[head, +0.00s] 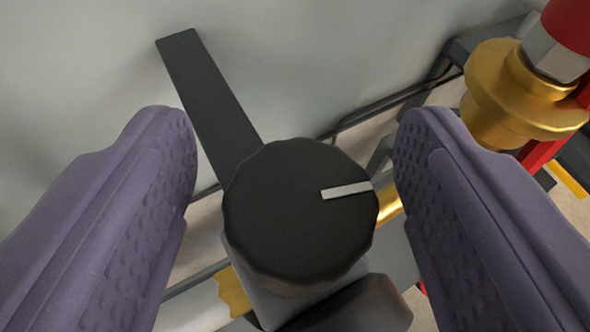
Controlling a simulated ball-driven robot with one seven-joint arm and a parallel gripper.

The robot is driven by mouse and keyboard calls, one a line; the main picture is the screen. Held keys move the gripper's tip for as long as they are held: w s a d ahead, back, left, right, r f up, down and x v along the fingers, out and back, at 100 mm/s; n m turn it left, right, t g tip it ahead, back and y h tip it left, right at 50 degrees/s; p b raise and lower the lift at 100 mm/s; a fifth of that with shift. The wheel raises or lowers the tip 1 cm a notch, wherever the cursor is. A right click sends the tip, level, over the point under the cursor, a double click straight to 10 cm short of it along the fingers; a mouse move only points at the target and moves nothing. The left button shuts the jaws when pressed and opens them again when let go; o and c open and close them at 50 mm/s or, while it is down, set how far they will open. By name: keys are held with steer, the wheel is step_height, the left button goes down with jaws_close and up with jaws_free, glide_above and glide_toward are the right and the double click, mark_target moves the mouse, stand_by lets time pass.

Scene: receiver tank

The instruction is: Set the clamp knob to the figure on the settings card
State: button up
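The clamp knob (285,215) is black and round with a scalloped edge, and it sits in the middle of the head view. A white pointer line (347,190) on its face runs from near the centre toward the right edge, tilted slightly up. My gripper (295,165) is open, with one purple ribbed finger on each side of the knob. A gap shows between each finger and the knob, so neither touches it in this view. The settings card is not in view, and I see no figures around the knob.
A flat dark bar (208,100) extends up and left from behind the knob, in front of a pale grey surface (310,60). A brass fitting (515,95) with a red part (570,22) stands at the upper right, beyond the right finger. A dark cable (395,100) runs behind.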

steer(key=p+v, duration=0.3)
steer(key=v, duration=0.4)
steer(key=shift+s, duration=0.35)
steer(key=shift+s+r, duration=0.1)
steer(key=shift+s, duration=0.05)
